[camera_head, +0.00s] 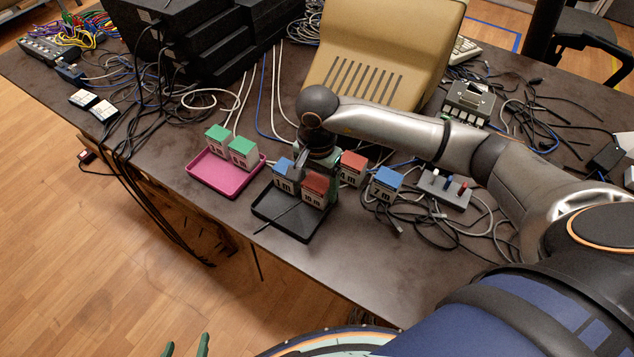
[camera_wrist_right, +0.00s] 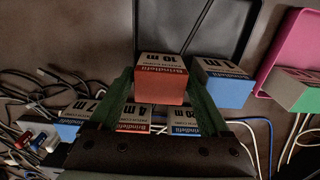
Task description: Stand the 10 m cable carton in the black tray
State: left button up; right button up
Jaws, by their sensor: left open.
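The 10 m cable carton (camera_head: 313,198), with a red top, is upright over the right part of the black tray (camera_head: 297,233). In the right wrist view the carton (camera_wrist_right: 161,85) is between both green fingers. My right gripper (camera_wrist_right: 162,82) appears shut on it from above; I cannot tell whether its base touches the tray floor. A blue-topped 1 m carton (camera_head: 283,182) stands in the tray beside it, at its left. The tray (camera_wrist_right: 228,28) also shows in the right wrist view. My left gripper (camera_head: 187,345) is open and empty at the bottom edge, away from the table.
A pink tray (camera_head: 222,180) with two green-topped cartons is left of the black tray. A red 4 m carton (camera_head: 352,168) and a blue 7 m carton (camera_head: 385,182) stand to the right. A blue 20 m carton (camera_wrist_right: 187,120) shows in the wrist view. Loose cables lie around.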

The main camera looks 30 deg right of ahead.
aim_at(317, 182)
notch_tip(317, 182, up, 12)
jog(key=shift+r, duration=0.2)
dwell(0.4)
